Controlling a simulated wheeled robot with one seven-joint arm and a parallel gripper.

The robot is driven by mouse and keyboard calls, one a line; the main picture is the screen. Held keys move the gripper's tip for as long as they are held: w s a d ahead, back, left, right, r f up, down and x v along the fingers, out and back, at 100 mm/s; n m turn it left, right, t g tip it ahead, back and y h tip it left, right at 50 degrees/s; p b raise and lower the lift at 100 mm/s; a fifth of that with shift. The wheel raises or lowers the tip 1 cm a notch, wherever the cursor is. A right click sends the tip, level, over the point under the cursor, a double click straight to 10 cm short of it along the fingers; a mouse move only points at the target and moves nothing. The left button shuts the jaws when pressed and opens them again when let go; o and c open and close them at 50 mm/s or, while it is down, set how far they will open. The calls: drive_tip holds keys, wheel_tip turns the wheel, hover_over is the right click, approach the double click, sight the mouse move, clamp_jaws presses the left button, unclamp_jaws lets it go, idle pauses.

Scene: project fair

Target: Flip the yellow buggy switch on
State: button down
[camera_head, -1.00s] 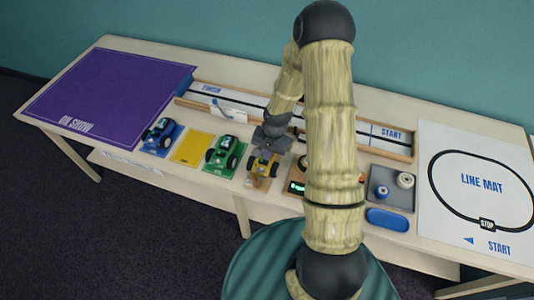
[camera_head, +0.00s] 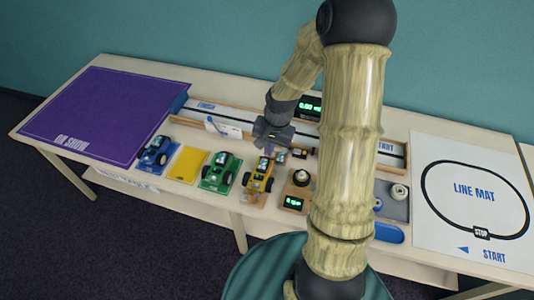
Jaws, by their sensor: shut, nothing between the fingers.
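The yellow buggy (camera_head: 259,180) stands on a small tan base near the table's front edge, between a green buggy and a small dark-screened box. My gripper (camera_head: 269,146) is shut and empty, just behind and above the buggy's far end. I cannot tell whether its fingertips touch the buggy. The buggy's switch is too small to make out, so its position cannot be read.
A green buggy (camera_head: 221,172) and a blue buggy (camera_head: 155,155) stand left, with an empty yellow pad (camera_head: 188,164) between them. A box with a green display (camera_head: 294,202) stands right. A track (camera_head: 240,113) runs behind. The purple mat (camera_head: 105,115) is bare.

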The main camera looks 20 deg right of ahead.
idle(0.3)
drive_tip(key=s+a+r+n, duration=0.2)
drive_tip(key=s+r+n, duration=0.1)
drive_tip(key=s+r, duration=0.2)
drive_tip(key=s+a+r+n+t+h, duration=0.1)
drive_tip(key=s+a+r+n, duration=0.1)
drive_tip(key=s+r+n, duration=0.2)
drive_tip(key=s+r, duration=0.1)
drive_tip(key=s, duration=0.2)
drive_tip(key=shift+a+r+t, duration=0.2)
drive_tip(key=shift+a+t, duration=0.1)
drive_tip(key=shift+a, duration=0.1)
drive_tip(key=shift+s, duration=0.1)
